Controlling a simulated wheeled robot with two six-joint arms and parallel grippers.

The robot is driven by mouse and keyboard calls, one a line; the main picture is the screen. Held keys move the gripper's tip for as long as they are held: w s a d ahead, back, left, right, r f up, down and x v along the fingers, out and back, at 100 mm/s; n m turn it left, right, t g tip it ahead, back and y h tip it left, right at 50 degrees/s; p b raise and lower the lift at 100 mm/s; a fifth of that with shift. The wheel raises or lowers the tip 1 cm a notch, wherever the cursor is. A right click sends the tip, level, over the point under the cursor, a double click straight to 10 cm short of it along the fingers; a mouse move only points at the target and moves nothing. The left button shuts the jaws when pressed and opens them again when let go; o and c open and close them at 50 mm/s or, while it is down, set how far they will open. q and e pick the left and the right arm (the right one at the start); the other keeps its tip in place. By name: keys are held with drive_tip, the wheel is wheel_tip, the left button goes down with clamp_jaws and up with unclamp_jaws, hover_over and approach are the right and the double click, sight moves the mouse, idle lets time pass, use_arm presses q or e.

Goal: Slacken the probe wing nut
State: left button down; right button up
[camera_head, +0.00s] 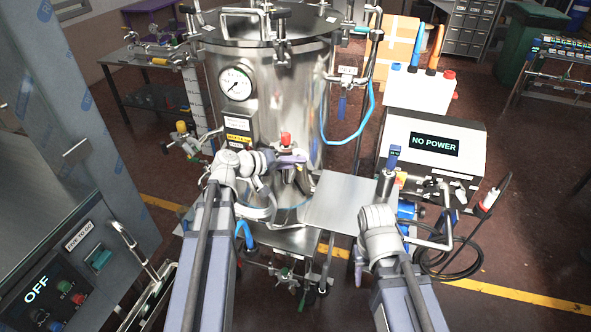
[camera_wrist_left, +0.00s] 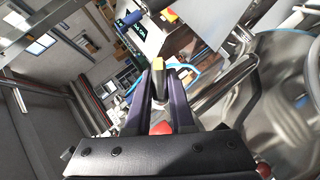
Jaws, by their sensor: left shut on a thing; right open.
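My left gripper (camera_head: 291,161) has purple fingers and is in front of the steel vessel (camera_head: 300,95), just below a red knob (camera_head: 286,138). In the left wrist view the left fingers (camera_wrist_left: 161,72) are shut on a small dark part (camera_wrist_left: 159,92). Red shows between the fingers near the palm (camera_wrist_left: 161,128). I cannot tell whether the held part is the probe wing nut. My right arm's wrist (camera_head: 379,225) is beside a steel plate (camera_head: 340,203). The right gripper is open and its fingers are hard to make out among nearby fittings.
A black cable (camera_head: 455,255) coils on the floor at right. A steel cabinet (camera_head: 75,150) blocks the left. A pressure gauge (camera_head: 238,82) is on the vessel.

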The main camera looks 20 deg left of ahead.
use_arm(q)
drive_tip(key=n+t+h+b, duration=0.2)
drive_tip(key=n+b, duration=0.1)
drive_tip(key=b, duration=0.3)
drive_tip(key=n+t+h+b, duration=0.2)
drive_tip(key=n+t+b, duration=0.1)
drive_tip(key=b, duration=0.3)
drive_tip(key=f+n+t+h+b, duration=0.1)
drive_tip(key=n+t+h+b, duration=0.1)
drive_tip(key=n+b, duration=0.3)
drive_tip(key=shift+s+t+b, duration=0.1)
drive_tip(key=shift+t+b, duration=0.2)
drive_tip(key=shift+b, duration=0.4)
drive_tip(key=n+t+y+b, duration=0.1)
drive_tip(key=n+t+b, duration=0.1)
drive_tip(key=n, duration=0.1)
drive_tip(key=shift+d+n+t, duration=0.1)
drive_tip(key=shift+n+t, duration=0.2)
drive_tip(key=shift+n, duration=0.1)
drive_tip(key=shift+r+n+t+y+b, duration=0.2)
drive_tip(key=shift+n+t+y+b, duration=0.9)
drive_tip(key=shift+n, duration=1.1)
drive_tip(key=shift+n+t+y, duration=0.5)
drive_tip(key=shift+t, duration=0.1)
drive_tip(key=c, duration=0.8)
unclamp_jaws()
